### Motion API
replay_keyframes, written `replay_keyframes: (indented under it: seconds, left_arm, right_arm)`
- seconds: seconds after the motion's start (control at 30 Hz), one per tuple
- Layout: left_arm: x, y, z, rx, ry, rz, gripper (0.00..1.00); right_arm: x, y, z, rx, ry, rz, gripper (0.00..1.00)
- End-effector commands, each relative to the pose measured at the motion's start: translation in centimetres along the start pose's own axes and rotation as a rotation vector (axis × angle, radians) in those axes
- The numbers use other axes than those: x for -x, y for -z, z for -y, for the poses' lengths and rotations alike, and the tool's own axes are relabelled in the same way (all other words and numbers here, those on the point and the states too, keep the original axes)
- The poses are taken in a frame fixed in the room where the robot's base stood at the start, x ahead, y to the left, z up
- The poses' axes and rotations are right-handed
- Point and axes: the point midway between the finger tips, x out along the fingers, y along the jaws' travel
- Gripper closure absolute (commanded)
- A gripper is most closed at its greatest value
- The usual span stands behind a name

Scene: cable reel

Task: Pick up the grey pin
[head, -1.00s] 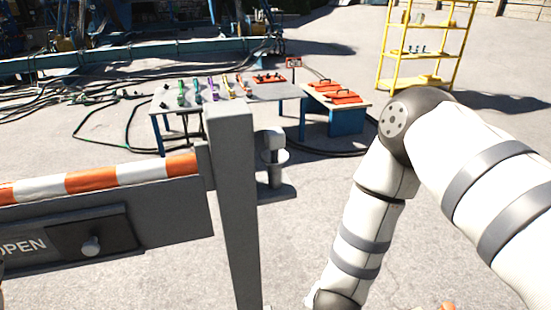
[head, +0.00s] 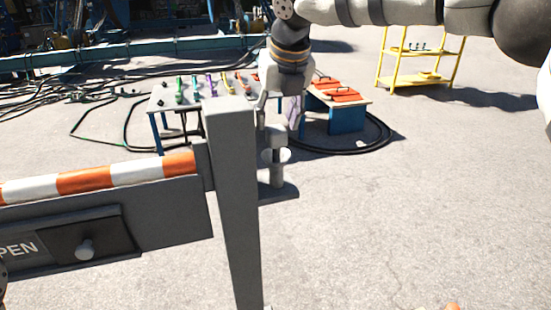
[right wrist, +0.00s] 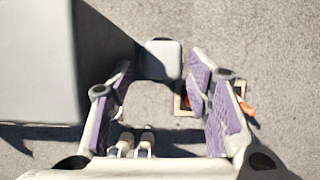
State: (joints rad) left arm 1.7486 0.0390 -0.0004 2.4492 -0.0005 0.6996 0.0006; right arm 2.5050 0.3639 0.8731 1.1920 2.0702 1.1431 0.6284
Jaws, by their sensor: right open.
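The grey pin (head: 277,137) stands upright beside the right side of the grey post (head: 233,190), with a square head, a round collar below it and a bracket plate (head: 280,194) under it. My right gripper (head: 281,118) points down just above the pin's head, open and empty, its fingers to either side. In the right wrist view the pin's square grey top (right wrist: 160,59) lies ahead between the purple-padded fingers (right wrist: 165,88). I cannot tell whether the fingers reach down past the head. My left gripper is not in view.
The post (right wrist: 38,60) stands close left of my right gripper. An orange-and-white barrier bar (head: 85,180) and a panel with a knob (head: 85,250) extend left of it. Behind are a tool table (head: 160,103) and a yellow shelf (head: 420,52).

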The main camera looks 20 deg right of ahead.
Motion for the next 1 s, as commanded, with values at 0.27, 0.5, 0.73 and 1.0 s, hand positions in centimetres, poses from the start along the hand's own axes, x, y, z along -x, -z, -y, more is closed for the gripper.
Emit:
replay_keyframes:
  seconds: [0.27, 0.5, 0.73, 1.0]
  left_arm:
    - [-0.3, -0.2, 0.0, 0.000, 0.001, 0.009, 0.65]
    - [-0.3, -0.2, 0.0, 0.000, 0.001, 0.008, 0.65]
    - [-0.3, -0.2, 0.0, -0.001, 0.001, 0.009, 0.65]
    - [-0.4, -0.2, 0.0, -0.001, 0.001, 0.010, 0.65]
  right_arm:
    - [-4.6, 0.0, 0.3, 0.001, 0.002, -0.002, 0.55]
    - [-4.9, -0.1, 0.3, 0.002, 0.001, 0.003, 0.60]
    - [-4.9, -0.1, 0.3, 0.002, 0.001, 0.003, 1.00]
    - [-4.6, -0.3, 0.3, 0.001, 0.001, 0.005, 1.00]
